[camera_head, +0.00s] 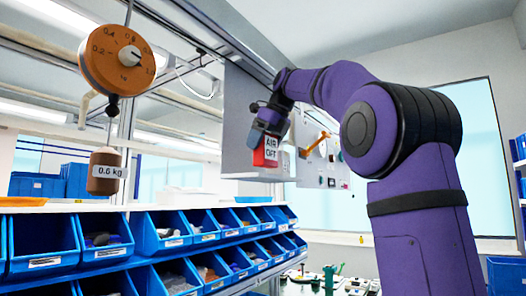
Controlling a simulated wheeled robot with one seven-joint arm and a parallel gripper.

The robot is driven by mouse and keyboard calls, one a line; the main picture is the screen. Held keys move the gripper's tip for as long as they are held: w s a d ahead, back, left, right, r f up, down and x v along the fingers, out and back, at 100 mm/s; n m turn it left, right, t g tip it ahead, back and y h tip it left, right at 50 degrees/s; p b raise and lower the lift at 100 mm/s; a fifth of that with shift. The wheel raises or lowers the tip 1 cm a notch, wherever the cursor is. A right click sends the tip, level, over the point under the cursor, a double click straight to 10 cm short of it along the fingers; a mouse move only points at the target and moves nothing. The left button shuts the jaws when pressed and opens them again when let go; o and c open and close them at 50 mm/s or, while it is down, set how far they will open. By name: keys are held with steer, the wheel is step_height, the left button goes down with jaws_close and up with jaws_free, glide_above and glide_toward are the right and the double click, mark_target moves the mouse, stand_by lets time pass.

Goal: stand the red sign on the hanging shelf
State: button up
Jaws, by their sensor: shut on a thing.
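The red sign (261,158) is a small red block with a white label reading "AIR" and a second, unclear word. My gripper (266,135) reaches from the upper right and is shut on its top; the fingertips are small and partly hidden by the sign. The hanging shelf (232,172) looks like a pale ledge under an upright white panel, left of and behind the sign. The sign appears upright, just above the ledge's front edge in the picture. I cannot tell whether it touches the ledge.
A panel with an orange lever (318,143) and small fittings is right of the sign. Blue bins (160,234) fill the lower left. A round orange dial (118,60) and a brown 0.6 kg weight (104,171) hang at left. Small green fittings (330,275) stand below.

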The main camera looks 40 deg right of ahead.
steer(key=shift+f, duration=0.85)
steer(key=shift+f, duration=0.15)
steer(key=o, duration=0.9)
steer(key=shift+c, duration=0.2)
steer(key=v, duration=1.2)
steer(key=shift+s, duration=0.15)
